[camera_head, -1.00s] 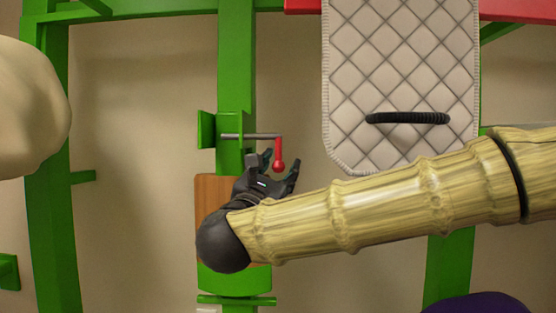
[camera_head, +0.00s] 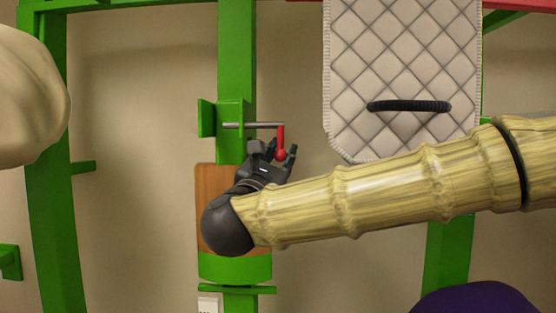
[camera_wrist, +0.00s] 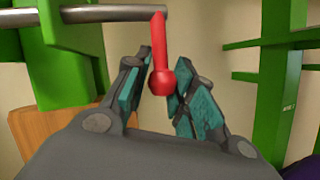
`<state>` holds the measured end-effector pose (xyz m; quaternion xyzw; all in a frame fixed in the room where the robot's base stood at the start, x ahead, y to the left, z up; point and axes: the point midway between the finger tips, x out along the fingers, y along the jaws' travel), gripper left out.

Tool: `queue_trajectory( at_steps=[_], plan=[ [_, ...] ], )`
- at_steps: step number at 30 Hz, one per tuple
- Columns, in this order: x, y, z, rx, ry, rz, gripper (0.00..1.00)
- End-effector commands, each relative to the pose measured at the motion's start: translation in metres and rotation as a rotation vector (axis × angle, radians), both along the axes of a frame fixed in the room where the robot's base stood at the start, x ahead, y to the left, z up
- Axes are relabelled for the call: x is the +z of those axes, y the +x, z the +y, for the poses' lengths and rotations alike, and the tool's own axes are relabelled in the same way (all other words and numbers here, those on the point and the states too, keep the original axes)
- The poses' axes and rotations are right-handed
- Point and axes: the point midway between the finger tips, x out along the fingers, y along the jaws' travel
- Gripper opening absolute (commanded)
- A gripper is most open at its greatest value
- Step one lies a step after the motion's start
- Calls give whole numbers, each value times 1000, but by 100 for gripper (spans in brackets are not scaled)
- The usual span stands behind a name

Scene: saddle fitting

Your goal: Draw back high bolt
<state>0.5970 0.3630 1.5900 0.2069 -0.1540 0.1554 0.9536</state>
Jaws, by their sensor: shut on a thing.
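The high bolt is a grey rod (camera_head: 252,125) running sideways through a green bracket (camera_head: 208,118) on the green post. A red handle (camera_head: 282,138) hangs down from its right end and ends in a round knob. My gripper (camera_head: 279,153) reaches up from below, with its fingers on either side of the knob. In the wrist view the red handle (camera_wrist: 160,45) stands between the teal-padded fingers, and my gripper (camera_wrist: 163,90) is shut on its knob.
A quilted white saddle pad (camera_head: 390,60) with a black loop handle (camera_head: 408,105) hangs to the right of the bolt. A wooden block (camera_head: 208,205) is on the post below. A pale rounded shape (camera_head: 30,95) fills the left edge.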

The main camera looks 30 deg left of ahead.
Motion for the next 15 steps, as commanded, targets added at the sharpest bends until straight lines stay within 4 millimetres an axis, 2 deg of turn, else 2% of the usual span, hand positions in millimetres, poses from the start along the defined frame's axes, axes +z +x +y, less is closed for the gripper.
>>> queue_trajectory(
  at_steps=[2, 15],
  plan=[
    [-5, 3, -4, -2, 6, 2, 0],
    [-5, 15, -25, -1, 6, 2, 0]
  ],
)
